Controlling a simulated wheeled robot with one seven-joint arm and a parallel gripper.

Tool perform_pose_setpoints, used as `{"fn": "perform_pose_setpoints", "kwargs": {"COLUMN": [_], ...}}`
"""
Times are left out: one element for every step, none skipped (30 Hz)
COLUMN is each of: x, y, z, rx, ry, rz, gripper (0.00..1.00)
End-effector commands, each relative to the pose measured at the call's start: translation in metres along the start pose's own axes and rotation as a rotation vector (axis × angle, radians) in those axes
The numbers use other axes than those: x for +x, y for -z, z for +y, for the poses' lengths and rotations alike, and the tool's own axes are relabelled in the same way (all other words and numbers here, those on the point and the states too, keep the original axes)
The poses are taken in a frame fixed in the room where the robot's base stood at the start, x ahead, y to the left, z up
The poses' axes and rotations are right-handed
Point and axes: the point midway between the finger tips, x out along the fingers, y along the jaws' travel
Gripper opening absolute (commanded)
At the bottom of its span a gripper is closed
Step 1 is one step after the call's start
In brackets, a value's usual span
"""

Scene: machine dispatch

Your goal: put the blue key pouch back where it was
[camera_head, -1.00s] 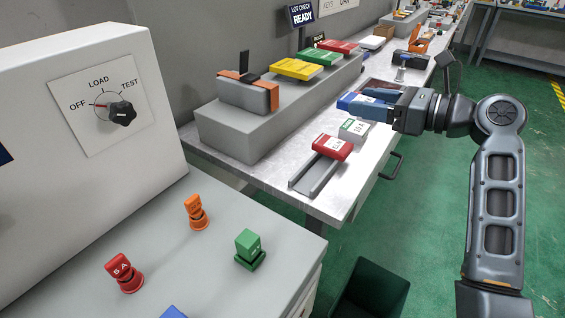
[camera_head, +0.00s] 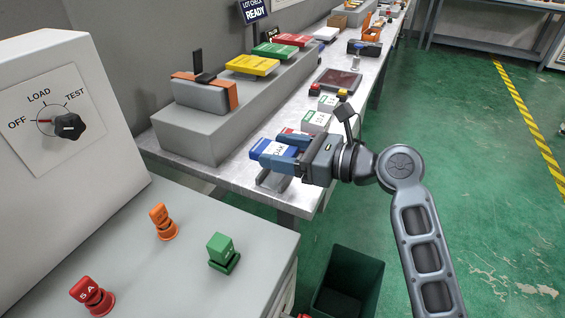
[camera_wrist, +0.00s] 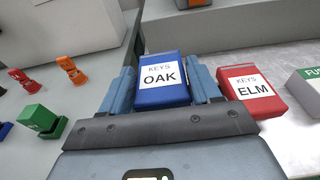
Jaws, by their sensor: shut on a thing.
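The blue key pouch (camera_head: 273,149), labelled KEYS OAK, is between the fingers of my gripper (camera_head: 285,153). In the wrist view the pouch (camera_wrist: 161,80) sits with a blue finger on each side, and my gripper (camera_wrist: 163,90) is shut on it. The gripper holds it above the near end of the metal bench (camera_head: 215,173). In the wrist view a red pouch labelled KEYS ELM (camera_wrist: 249,90) lies just right of the right finger. In the head view that red pouch is mostly hidden behind my gripper. I cannot tell whether the blue pouch touches anything below.
A grey raised shelf (camera_head: 190,142) at the back holds yellow, green and red pouches (camera_head: 252,65) and a grey case with orange ends (camera_head: 203,92). White-and-green boxes (camera_head: 315,121) stand behind my gripper. A machine with a dial (camera_head: 68,126) and a dark bin (camera_head: 345,285) are nearer.

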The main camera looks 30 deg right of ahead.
Motion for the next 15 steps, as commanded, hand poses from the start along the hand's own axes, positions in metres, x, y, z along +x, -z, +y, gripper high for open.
{"fn": "perform_pose_setpoints", "kwargs": {"x": [0.001, 0.002, 0.003, 0.003, 0.004, 0.004, 0.004, 0.004, 0.004, 0.004, 0.004, 0.004, 0.004, 0.004, 0.004], "y": [0.010, 0.014, 0.020, 0.024, 0.028, 0.030, 0.031, 0.031, 0.030, 0.030, 0.030, 0.030, 0.030, 0.030, 0.031], "z": [0.000, 0.000, 0.000, 0.000, 0.000, 0.000, 0.000, 0.000, 0.000, 0.000, 0.000, 0.000, 0.000, 0.000, 0.000], "rx": [0.004, 0.005, 0.004, 0.004, 0.004, 0.002, 0.001, 0.001, 0.000, 0.000, 0.000, 0.000, 0.000, 0.000, 0.001], "ry": [0.000, 0.000, 0.001, 0.001, 0.000, 0.000, 0.000, 0.000, 0.000, 0.000, 0.000, 0.000, 0.000, 0.000, 0.000], "rz": [0.002, 0.002, 0.002, 0.002, 0.002, 0.001, 0.000, 0.000, 0.000, 0.000, 0.000, 0.000, 0.000, 0.000, 0.000], "gripper": [0.27, 0.27, 0.27, 0.27, 0.27, 0.27, 0.27, 0.27, 0.27, 0.27, 0.27, 0.27, 0.27, 0.27, 0.27]}}
